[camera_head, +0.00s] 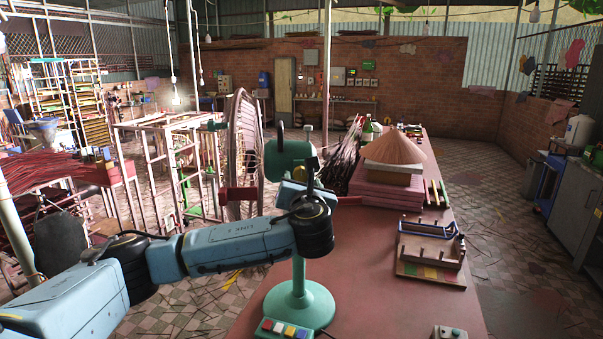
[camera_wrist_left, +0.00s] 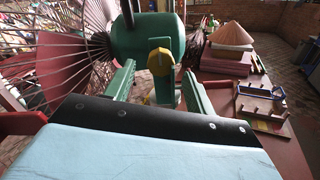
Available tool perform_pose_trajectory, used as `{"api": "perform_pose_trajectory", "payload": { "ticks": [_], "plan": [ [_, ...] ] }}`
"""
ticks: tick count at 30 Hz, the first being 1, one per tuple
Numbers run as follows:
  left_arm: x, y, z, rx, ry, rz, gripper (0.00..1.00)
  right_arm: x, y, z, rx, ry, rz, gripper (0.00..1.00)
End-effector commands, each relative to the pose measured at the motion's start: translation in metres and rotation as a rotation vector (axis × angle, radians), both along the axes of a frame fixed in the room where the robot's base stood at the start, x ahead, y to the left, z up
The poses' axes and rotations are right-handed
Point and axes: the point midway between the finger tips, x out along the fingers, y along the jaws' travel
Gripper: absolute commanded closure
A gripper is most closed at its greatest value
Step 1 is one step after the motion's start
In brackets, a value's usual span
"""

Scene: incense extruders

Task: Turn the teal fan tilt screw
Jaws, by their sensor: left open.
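The teal fan (camera_head: 298,305) stands on the red table on a round base, its wire cage (camera_head: 243,150) facing left. In the left wrist view its dark green motor housing (camera_wrist_left: 140,38) fills the upper middle. A yellow knob (camera_wrist_left: 160,62), which looks like the tilt screw, sits at the housing's lower side. My left gripper (camera_wrist_left: 159,72) is open, its two green-looking fingers pointing at the knob, one on each side in the picture. I cannot tell whether they touch it. My right gripper is out of view.
Colored buttons (camera_head: 284,327) sit at the fan's base. To the right on the table are a wooden rack (camera_head: 430,247), stacked pink boxes (camera_head: 386,188) and a conical hat (camera_head: 394,148). Bare table (camera_head: 365,270) lies between the fan and the rack.

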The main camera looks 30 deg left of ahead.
Motion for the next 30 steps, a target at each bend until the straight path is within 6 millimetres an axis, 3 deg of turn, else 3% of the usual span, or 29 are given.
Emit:
{"api": "perform_pose_trajectory", "payload": {
  "ticks": [9, 20, 30],
  "plan": [
    [0.028, 0.020, 0.000, -0.002, 0.000, -0.001, 0.45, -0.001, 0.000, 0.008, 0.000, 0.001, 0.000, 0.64],
    [0.031, 0.022, -0.001, -0.002, -0.001, -0.002, 0.45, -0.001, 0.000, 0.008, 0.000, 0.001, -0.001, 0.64],
    [0.031, 0.022, 0.000, -0.002, -0.001, -0.002, 0.90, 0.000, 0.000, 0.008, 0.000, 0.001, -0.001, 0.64]
  ]
}}
